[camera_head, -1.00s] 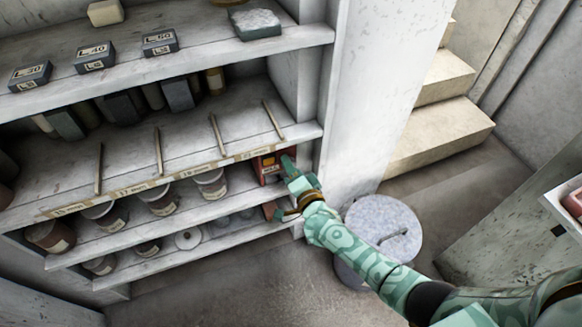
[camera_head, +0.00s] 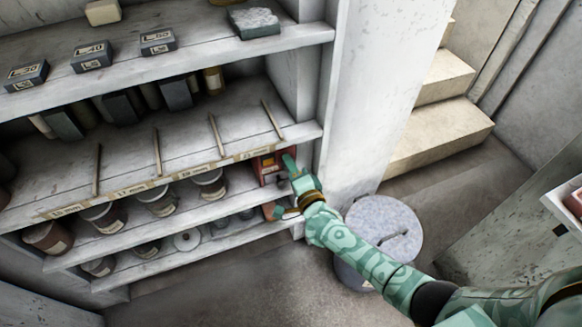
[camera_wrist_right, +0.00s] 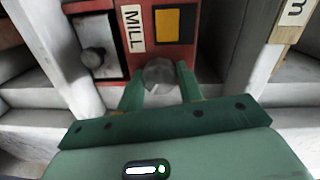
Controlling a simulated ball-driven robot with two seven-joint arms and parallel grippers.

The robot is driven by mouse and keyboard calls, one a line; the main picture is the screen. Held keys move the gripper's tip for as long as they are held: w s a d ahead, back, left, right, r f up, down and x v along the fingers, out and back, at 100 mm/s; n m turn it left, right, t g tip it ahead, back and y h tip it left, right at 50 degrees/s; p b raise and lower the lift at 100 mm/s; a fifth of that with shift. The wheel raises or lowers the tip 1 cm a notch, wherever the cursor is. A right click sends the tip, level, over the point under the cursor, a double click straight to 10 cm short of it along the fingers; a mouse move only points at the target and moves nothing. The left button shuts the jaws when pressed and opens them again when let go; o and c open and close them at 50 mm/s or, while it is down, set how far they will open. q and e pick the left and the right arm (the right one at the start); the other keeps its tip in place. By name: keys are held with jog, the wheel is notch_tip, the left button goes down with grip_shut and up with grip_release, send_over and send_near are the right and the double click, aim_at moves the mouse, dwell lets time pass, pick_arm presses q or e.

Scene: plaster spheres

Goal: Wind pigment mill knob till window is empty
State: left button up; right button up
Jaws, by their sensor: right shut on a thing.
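The pigment mill (camera_head: 267,167) is a red box at the right end of a shelf. My right gripper (camera_wrist_right: 159,88) is shut on this knob, one finger on each side. In the head view my right gripper (camera_head: 282,186) reaches the mill from the right and partly hides it. My left gripper is out of view.
Several labelled jars (camera_head: 158,200) stand on the shelf left of the mill. Thin sticks (camera_head: 217,135) lie on the shelf above. A white post (camera_head: 365,110) rises close to the right. A round grey lidded bin (camera_head: 385,225) stands on the floor beneath my right forearm.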

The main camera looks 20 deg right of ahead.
jog(key=o, duration=1)
jog(key=shift+f, duration=0.1)
pick_arm(q)
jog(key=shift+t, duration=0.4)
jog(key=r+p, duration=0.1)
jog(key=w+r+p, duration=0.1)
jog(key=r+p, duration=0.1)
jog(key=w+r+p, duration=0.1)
jog(key=p, duration=0.1)
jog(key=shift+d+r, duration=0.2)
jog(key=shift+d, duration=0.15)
pick_arm(e)
jog(key=s, duration=1.1)
jog(key=s+d, duration=0.1)
jog(key=s, duration=0.4)
jog(key=shift+s+r, duration=0.15)
jog(key=shift+r, duration=0.25)
